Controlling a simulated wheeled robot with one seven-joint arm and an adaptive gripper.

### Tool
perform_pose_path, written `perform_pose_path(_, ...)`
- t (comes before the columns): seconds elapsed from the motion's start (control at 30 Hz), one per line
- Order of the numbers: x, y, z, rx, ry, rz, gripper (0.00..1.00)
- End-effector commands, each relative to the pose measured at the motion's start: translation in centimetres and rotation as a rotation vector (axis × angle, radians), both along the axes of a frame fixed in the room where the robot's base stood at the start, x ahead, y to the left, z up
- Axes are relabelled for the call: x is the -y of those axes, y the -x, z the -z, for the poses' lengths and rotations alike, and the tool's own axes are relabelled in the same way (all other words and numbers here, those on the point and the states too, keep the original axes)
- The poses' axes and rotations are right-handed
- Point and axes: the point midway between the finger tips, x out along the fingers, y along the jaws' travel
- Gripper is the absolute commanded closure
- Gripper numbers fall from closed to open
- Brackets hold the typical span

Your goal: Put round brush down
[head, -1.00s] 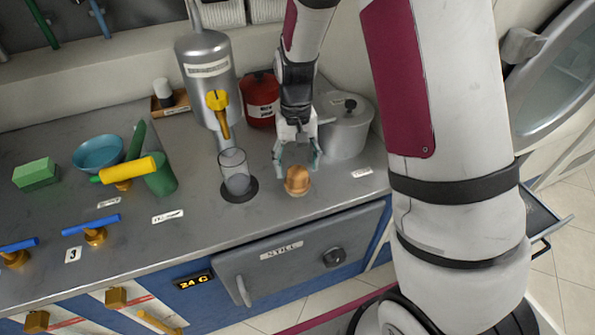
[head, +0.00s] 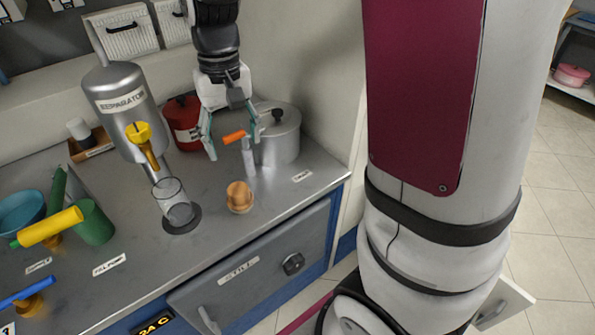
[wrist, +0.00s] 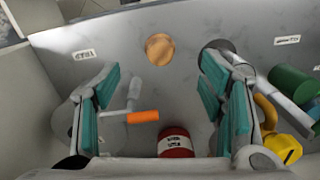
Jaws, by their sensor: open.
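The round brush (head: 239,195) looks like a small tan, knob-shaped piece. It stands on the grey counter top (head: 285,205) near the front edge, just right of a clear glass cylinder. My gripper (head: 231,148) is open and empty, above and behind the brush, with clear space between them. In the wrist view the brush (wrist: 160,48) shows beyond the spread teal fingers of my gripper (wrist: 160,75), touching neither. The underside of the brush is hidden.
The glass cylinder (head: 174,203) stands under the separator (head: 122,105). An orange-handled tap (head: 234,137), a lidded pot (head: 277,142) and a red can (head: 183,122) are close to my gripper. A green cup (head: 95,222) stands left.

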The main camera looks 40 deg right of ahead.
Motion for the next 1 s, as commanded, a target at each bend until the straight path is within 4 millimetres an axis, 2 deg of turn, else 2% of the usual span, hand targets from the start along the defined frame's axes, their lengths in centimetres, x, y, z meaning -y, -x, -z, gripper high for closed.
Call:
perform_pose_path(0.03, 0.0, 1.5, -1.7, 0.030, -0.002, -0.010, 0.36)
perform_pose_path(0.1, 0.0, 3.6, -3.3, 0.059, -0.004, -0.025, 0.36)
perform_pose_path(0.3, -0.1, 9.8, -6.7, 0.145, 0.002, -0.070, 0.36)
perform_pose_path(0.43, -0.1, 13.9, -7.8, 0.201, 0.013, -0.097, 0.36)
perform_pose_path(0.6, 0.0, 18.5, -8.0, 0.264, 0.034, -0.130, 0.36)
perform_pose_path(0.8, 0.1, 21.3, -7.6, 0.305, 0.054, -0.150, 0.36)
perform_pose_path(1.0, 0.1, 21.8, -7.4, 0.310, 0.057, -0.154, 0.36)
